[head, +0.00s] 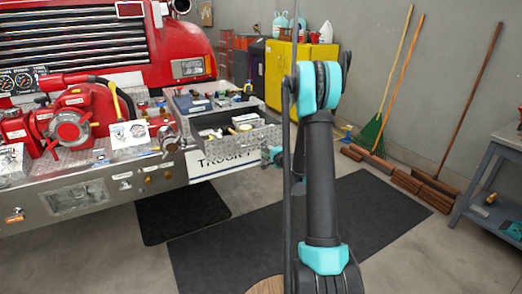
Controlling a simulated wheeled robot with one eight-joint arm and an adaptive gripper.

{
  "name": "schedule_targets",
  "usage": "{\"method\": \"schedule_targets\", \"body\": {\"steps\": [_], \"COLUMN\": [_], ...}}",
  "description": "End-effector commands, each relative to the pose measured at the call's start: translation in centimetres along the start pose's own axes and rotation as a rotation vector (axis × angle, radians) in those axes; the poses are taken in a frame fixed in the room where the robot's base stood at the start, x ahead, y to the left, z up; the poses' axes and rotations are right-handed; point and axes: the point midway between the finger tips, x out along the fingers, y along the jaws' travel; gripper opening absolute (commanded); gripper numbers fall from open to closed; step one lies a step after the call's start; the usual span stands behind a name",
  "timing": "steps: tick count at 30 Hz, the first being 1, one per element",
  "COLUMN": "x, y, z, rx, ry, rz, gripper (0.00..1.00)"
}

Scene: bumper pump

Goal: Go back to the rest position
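My arm rises through the middle of the head view, with its teal elbow near the top. The far end of my arm is mostly hidden behind the black link. A small teal and dark part, which looks like my gripper (274,156), shows just left of that link. It is by the right end of the truck's bumper (75,197), near an open drawer (232,136) with small items in it. I cannot make out its fingers or whether it holds anything.
A red pump (72,125) with a hose sits on the bumper at left. A grey workbench (492,175) is at right.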

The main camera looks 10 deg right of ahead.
Motion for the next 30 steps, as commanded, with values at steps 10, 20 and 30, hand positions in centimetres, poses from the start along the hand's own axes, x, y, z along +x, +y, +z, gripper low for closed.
{"method": "schedule_targets", "body": {"steps": [10, 20, 30], "x": [-0.2, -4.7, -14.7], "y": [0.0, -1.6, -0.2], "z": [0.1, 5.4, 12.3], "rx": [-0.002, -0.222, -0.574], "ry": [-0.001, -0.099, -0.258], "rz": [0.001, 0.130, 0.364], "gripper": [0.33, 0.33, 0.33]}}
